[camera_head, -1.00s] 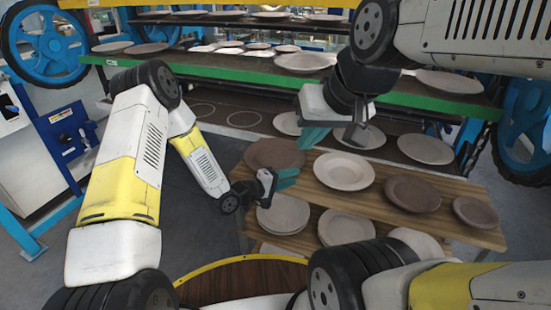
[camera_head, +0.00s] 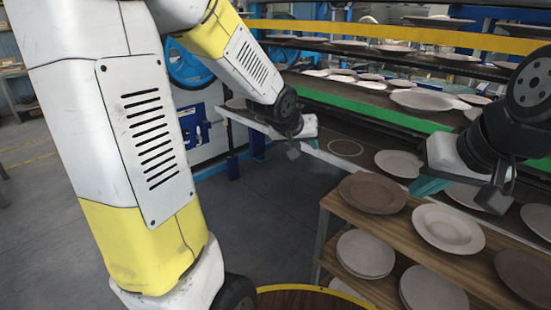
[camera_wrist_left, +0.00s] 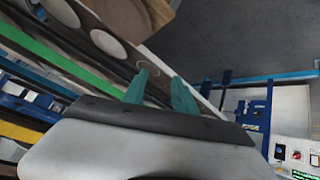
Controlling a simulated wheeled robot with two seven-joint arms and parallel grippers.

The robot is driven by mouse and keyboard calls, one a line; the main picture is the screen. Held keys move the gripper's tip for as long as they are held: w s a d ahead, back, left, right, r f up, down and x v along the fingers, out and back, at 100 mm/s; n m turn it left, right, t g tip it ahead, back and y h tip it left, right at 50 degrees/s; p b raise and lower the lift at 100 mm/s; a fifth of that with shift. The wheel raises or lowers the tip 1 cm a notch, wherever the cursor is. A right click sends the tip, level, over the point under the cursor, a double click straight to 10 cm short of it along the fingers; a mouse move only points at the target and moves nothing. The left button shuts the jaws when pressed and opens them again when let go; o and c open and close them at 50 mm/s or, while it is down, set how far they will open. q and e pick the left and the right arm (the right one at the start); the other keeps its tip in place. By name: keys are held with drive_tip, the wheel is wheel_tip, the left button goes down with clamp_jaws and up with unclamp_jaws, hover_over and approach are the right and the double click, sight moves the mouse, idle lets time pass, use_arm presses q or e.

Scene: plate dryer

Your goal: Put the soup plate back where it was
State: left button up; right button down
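Several round plates lie on the wooden cart's top: a brown one (camera_head: 372,193), a cream one (camera_head: 447,228) with a wide rim and sunken middle, and another brown one (camera_head: 527,275). I cannot tell for sure which is the soup plate. An empty white ring (camera_head: 345,147) marks the dryer's lowest shelf. My left gripper (camera_head: 299,148) is over that shelf's left end; in the left wrist view its teal fingers (camera_wrist_left: 160,92) stand apart with nothing between them. My right gripper (camera_head: 462,190) hangs above the cart's back edge, its fingers apart, no plate visible in it.
The dryer's green-edged shelf (camera_head: 375,110) and upper shelves hold several plates. A pale plate (camera_head: 398,163) lies on the lowest shelf right of the ring. The cart's lower shelf holds stacked plates (camera_head: 366,252). The floor (camera_head: 240,200) left of the cart is clear.

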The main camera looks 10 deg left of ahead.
use_arm(q)
drive_tip(key=s+a+r+g, duration=0.1)
drive_tip(key=s+a+r, duration=0.1)
drive_tip(key=s, duration=0.9)
drive_tip(key=s+a+r+m+g, duration=0.1)
drive_tip(key=s+a+r, duration=0.2)
drive_tip(key=s, duration=0.8)
drive_tip(key=shift+s+r, duration=0.35)
drive_tip(key=shift+r, duration=0.3)
drive_tip(key=shift+a, duration=0.15)
